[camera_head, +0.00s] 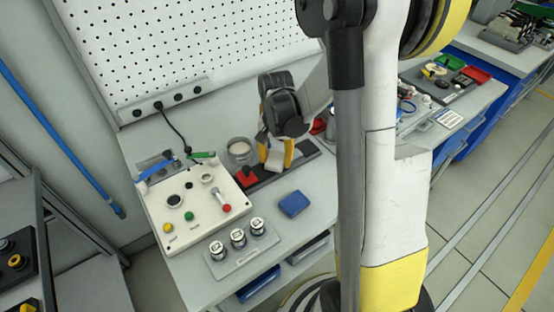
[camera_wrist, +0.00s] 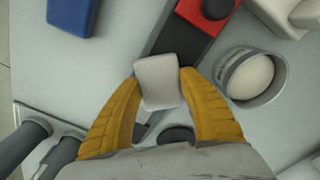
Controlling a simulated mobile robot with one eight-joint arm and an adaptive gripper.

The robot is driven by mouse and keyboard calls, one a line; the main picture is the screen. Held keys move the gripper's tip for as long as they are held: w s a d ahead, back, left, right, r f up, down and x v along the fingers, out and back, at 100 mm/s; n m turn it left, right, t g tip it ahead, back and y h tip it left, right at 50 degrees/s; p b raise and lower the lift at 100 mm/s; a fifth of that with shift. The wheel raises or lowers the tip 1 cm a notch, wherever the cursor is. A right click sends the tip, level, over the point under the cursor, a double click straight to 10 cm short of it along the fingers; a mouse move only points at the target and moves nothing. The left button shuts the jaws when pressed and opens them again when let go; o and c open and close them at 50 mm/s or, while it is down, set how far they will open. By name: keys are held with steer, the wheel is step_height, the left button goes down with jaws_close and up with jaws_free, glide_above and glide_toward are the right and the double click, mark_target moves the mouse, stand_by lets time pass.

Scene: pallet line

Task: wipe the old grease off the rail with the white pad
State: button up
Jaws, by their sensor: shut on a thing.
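My gripper (camera_wrist: 158,76) has its yellow fingers shut on the white pad (camera_wrist: 157,88), a small pale block seen in the wrist view. The rail (camera_wrist: 182,38) is a dark bar running diagonally beneath the pad, with a red block with a dark round top (camera_wrist: 214,10) at one end. In the head view my gripper (camera_head: 276,153) is over the rail (camera_head: 303,154). The pad covers part of the rail, and I cannot tell whether it touches it. No grease can be made out on the visible rail.
A round tin with pale contents (camera_wrist: 252,76) stands beside the rail. A blue block (camera_head: 293,204) lies in front on the bench. A pegboard (camera_head: 190,45) rises behind.

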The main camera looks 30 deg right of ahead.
step_height(320, 180, up, 2)
steer(key=shift+r, duration=0.15)
steer(key=shift+d+r+p, duration=0.25)
steer(key=shift+r+p, duration=0.5)
steer(key=shift+p, duration=0.05)
steer(key=shift+r+p, duration=1.45)
steer(key=shift+r, duration=0.65)
steer(key=shift+s, duration=0.1)
